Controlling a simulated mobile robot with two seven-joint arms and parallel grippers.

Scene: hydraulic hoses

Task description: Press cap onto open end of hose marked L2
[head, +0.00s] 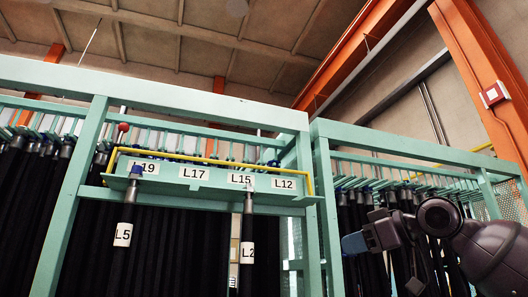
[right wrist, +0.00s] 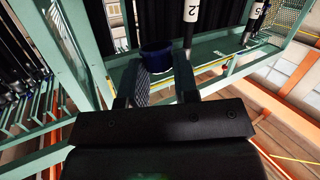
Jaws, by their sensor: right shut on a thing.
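The hose marked L2 (head: 247,252) hangs upright at the front of the green rack, with a white label. Its bare metal end (head: 248,202) points up, just below the L15 plate, and shows no blue cap. In the right wrist view the L2 label (right wrist: 191,12) shows at the top. My right gripper (head: 370,240) is to the right of the hose and apart from it. It is shut on a blue cap (right wrist: 157,57), which also shows at the jaw tips in the head view (head: 354,244). My left gripper is not in view.
A hose marked L5 (head: 123,235) hangs to the left, with a blue cap (head: 136,171) at its top. A green plate (head: 215,178) with labels and a yellow rail (head: 200,158) sits above. A green post (head: 311,220) stands between the gripper and L2 in the picture.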

